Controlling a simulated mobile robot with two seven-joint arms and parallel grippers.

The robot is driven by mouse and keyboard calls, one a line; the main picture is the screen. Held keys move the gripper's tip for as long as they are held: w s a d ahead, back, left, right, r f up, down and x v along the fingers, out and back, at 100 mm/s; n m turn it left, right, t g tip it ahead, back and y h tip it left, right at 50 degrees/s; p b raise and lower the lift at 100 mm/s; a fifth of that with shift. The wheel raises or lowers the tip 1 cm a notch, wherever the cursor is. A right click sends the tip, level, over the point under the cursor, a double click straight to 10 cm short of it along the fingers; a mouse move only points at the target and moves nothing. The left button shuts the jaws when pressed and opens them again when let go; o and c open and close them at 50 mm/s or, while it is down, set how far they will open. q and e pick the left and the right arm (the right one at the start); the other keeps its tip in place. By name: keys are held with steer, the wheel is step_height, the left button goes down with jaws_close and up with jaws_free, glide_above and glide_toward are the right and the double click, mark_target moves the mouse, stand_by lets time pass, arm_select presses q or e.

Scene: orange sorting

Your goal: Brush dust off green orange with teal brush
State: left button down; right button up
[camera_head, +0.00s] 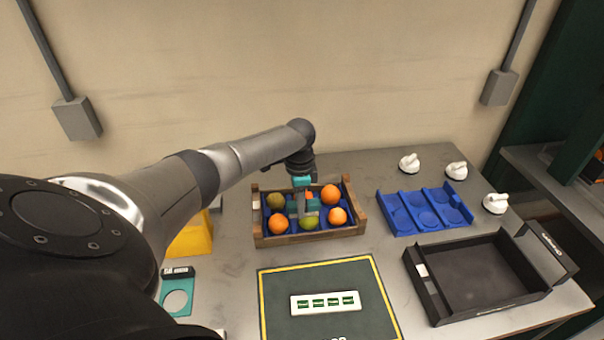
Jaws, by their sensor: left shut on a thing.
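My left gripper (303,205) points down over a wooden crate (310,237) with a blue insert. It is shut on the teal brush (302,182), whose teal parts show around the fingers. A green orange (309,222) lies in the front middle of the crate, right below the gripper. Whether the brush touches it I cannot tell. A second greenish orange (276,201) lies at the back left of the crate. Orange-coloured fruits lie at the front left (279,224), front right (337,215) and back right (330,194). Another at the back middle is mostly hidden by the gripper. My right gripper is not in view.
A blue tray (425,210) with empty hollows and a black open box (475,270) stand to the right. Several white knobs (409,163) stand behind. A dark mat (372,305) with a white strip lies in front. A yellow object (190,238) and a teal holder (178,297) are at left.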

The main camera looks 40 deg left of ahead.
arm_select(q)
steer(key=shift+w+d, duration=0.45)
steer(key=shift+w, duration=0.05)
step_height(320, 180, up, 7)
steer(key=p, duration=0.7)
stand_by(0.6)
